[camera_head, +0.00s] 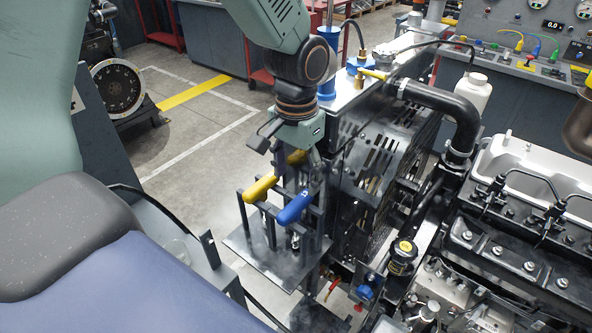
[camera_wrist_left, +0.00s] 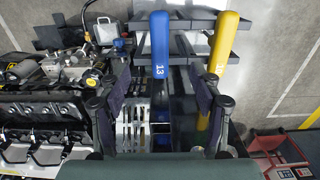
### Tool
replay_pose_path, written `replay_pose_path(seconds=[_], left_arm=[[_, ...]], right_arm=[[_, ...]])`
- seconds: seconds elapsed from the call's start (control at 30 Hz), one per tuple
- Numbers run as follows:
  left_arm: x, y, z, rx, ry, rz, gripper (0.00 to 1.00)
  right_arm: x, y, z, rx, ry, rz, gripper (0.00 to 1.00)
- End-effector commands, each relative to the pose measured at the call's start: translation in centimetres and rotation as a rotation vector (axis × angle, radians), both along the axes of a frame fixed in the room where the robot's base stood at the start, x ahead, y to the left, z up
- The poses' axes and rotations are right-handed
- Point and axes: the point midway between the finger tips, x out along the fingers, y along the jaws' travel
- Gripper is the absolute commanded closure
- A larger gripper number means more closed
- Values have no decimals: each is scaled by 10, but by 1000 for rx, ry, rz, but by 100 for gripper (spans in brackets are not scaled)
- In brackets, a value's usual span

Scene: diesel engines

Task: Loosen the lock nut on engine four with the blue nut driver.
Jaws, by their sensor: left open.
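The blue nut driver (camera_head: 295,208), marked 13, rests in a dark metal rack (camera_head: 262,262) beside the engine. In the left wrist view its blue handle (camera_wrist_left: 160,42) lies ahead, between the lines of my two fingers. My left gripper (camera_head: 303,172) is open just above and behind the drivers in the head view. Its spread fingers also show in the left wrist view (camera_wrist_left: 160,88), with nothing clearly held between them. An engine (camera_head: 505,235) fills the right of the head view. I cannot tell which part is the lock nut. My right gripper is out of view.
A yellow-handled driver (camera_head: 262,188) sits in the same rack, close left of the blue one. The black radiator housing (camera_head: 385,175) stands close to the right of my left gripper. A control bench (camera_head: 515,65) is at the back right. Open floor (camera_head: 190,130) lies left.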

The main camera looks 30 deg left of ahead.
Motion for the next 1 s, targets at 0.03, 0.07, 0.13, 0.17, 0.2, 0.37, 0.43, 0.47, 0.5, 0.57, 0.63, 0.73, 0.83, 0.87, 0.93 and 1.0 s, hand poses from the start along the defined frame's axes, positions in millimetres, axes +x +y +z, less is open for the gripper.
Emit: replay_pose_path(seconds=[0.03,0.07,0.13,0.17,0.2,0.37,0.43,0.47,0.5,0.57,0.63,0.73,0.83,0.87,0.93,1.0], left_arm=[[1,0,-9,1,-1,0,36],[1,0,-11,1,-1,0,36],[1,0,-16,1,-1,0,36],[2,0,-18,1,-1,-1,36],[2,0,-21,1,-1,0,36],[2,0,-32,1,0,0,36],[2,0,-37,1,0,0,36],[2,0,-40,1,0,0,36],[2,0,-43,1,1,0,36],[2,0,-48,1,1,0,36],[2,0,-54,0,0,0,36],[2,0,-62,0,1,1,36],[2,0,-69,0,0,1,36],[2,0,-70,0,0,1,36],[2,0,-73,0,0,1,36],[2,0,-74,0,-1,0,36]], right_arm=[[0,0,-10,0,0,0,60],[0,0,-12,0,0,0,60],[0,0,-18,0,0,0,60],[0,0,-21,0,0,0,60],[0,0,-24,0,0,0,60],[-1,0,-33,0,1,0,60],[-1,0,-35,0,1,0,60],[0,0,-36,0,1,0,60],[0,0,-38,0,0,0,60],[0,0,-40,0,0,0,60],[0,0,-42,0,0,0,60],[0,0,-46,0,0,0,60],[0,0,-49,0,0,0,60],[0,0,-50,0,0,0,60],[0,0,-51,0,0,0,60],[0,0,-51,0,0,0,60]])
